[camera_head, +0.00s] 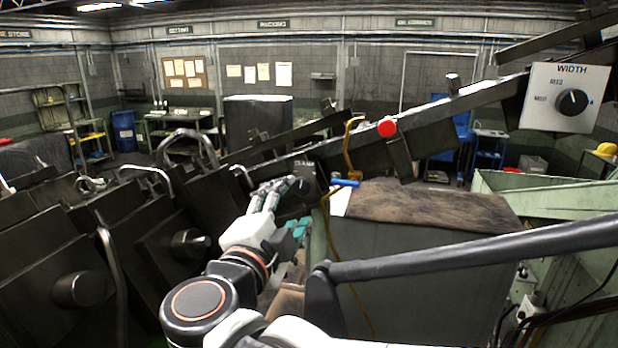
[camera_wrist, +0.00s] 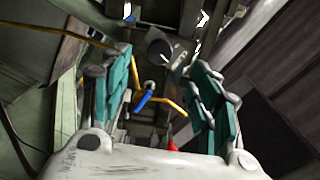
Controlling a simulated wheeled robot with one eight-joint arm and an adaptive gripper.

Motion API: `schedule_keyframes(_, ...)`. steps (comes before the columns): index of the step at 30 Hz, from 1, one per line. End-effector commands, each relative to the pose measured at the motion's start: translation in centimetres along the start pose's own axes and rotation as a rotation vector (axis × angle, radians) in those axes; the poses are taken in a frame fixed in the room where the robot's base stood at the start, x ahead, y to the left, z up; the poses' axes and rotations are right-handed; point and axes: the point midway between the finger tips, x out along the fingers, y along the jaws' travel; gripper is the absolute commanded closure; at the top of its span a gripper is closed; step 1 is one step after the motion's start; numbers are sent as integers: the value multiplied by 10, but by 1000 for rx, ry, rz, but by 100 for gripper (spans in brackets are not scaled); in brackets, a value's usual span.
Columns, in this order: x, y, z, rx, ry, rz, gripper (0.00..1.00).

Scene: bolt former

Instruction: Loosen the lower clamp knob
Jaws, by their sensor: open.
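A dark round knob (camera_head: 300,187) sits on the sloping dark rail, by a small plate whose lettering seems to end in "AMP". It looks like the lower clamp knob. In the wrist view a dark round knob end (camera_wrist: 158,47) shows beyond the fingers, near the top middle. My gripper (camera_head: 290,207) reaches up to the rail, its upper finger close beside the knob. In the wrist view my gripper (camera_wrist: 160,80) has its teal fingers spread wide, with nothing held between them. Whether a finger touches the knob I cannot tell.
A blue-handled lever (camera_head: 345,183) and a bent yellow rod (camera_head: 352,150) are just right of the knob. A red knob (camera_head: 387,128) sits higher on the rail. A WIDTH dial (camera_head: 572,101) is at upper right. Dark machine blocks (camera_head: 150,240) crowd the left.

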Motion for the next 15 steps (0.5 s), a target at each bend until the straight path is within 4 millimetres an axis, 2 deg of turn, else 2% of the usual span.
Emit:
schedule_keyframes(5, 30, 2, -2, -1, 7, 3, 43)
schedule_keyframes(12, 85, 2, -2, -2, 8, 3, 43)
schedule_keyframes(15, 79, 0, -1, -142, 2, 1, 43)
